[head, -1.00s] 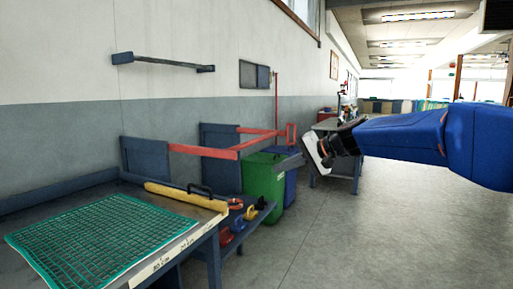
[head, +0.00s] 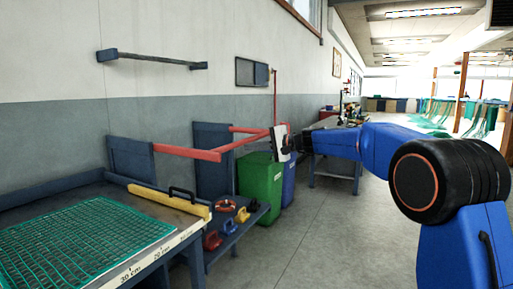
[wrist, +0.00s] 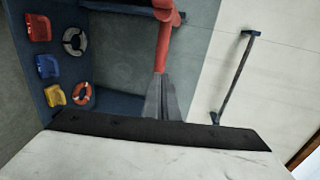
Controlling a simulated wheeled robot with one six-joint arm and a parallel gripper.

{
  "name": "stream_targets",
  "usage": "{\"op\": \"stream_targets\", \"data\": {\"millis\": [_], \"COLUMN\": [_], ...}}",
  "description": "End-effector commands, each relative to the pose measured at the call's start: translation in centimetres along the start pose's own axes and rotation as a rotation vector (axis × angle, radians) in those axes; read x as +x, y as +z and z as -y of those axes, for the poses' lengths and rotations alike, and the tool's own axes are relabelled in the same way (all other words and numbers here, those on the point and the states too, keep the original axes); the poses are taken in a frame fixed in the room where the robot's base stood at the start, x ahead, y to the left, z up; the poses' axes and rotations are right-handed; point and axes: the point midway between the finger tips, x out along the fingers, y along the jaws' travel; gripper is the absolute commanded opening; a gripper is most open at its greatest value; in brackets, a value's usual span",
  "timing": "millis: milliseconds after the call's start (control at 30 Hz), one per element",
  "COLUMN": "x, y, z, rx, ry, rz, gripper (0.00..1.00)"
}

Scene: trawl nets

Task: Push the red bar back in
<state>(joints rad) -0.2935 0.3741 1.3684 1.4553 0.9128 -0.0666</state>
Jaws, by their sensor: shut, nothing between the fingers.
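The red bar (head: 243,140) stands out from the dark blue panels (head: 131,160) by the left wall, with red arms running back to them. In the wrist view the red bar (wrist: 165,38) lies straight ahead of the fingertips. My gripper (head: 273,142) is at the bar's outer right end in the head view, its pale plate facing the bar. In the wrist view my gripper (wrist: 160,82) shows grey fingers shut together and empty, with tips overlapping the red part. I cannot tell whether they touch it.
A green bin (head: 260,180) and a blue bin stand below the bar. A workbench with a green net (head: 85,240) and yellow bar (head: 165,199) is at left. A low shelf (head: 245,219) holds coloured weights and rings. The floor at right is clear.

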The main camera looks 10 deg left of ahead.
Motion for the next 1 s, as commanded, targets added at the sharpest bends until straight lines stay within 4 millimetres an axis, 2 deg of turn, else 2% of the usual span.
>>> {"op": "stream_targets", "data": {"millis": [33, 300, 500, 700, 1000], "x": [1.1, 5.8, 8.3, 9.5, 9.6], "y": [0.1, 0.1, 0.0, 0.1, 0.0], "z": [-0.1, -0.1, -0.1, 0.0, 0.0], "rx": [0.0, -0.001, 0.0, -0.001, 0.0], "ry": [0.001, 0.001, 0.001, 0.0, 0.001], "rz": [0.002, 0.002, 0.0, 0.0, 0.0], "gripper": [0.0, 0.0, 0.0, 0.0, 0.0]}}
